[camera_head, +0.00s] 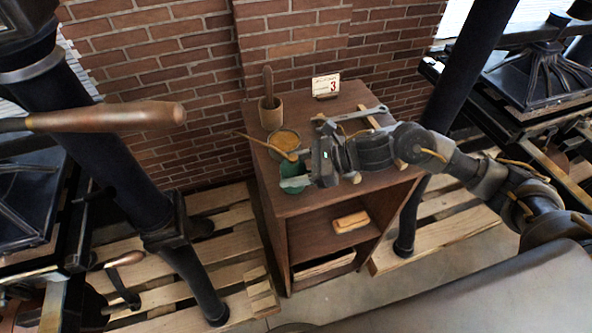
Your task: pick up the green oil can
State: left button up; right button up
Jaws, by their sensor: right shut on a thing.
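The gripper covers much of the can's upper part. I cannot tell whether the can touches the cabinet top. My left gripper is not in view.
A tan pot (283,141) with a stick lies just behind the can. A wrench (362,114) lies behind my gripper. Black press columns (105,150) flank the cabinet.

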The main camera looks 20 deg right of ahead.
aim_at(298, 160)
jog(key=shift+r, duration=0.2)
jog(key=shift+w+r, duration=0.1)
jog(key=shift+r, duration=0.1)
notch_tip(298, 160, up, 2)
jog(key=shift+r+b, duration=0.15)
jog(key=shift+b, duration=0.4)
jog(key=s+r+b, duration=0.1)
jog(key=s+r, duration=0.2)
jog(key=shift+d+r+b, duration=0.15)
jog(key=shift+d+b, duration=0.2)
jog(key=shift+b, duration=0.05)
jog(key=s+d+r+p, duration=0.2)
jog(key=s+r+p, duration=0.5)
jog(key=s+p, duration=0.3)
jog(key=shift+s+d, duration=0.3)
jog(key=shift+d, duration=0.05)
jog(key=shift+s+a+f, duration=0.1)
jog(key=shift+f, duration=0.05)
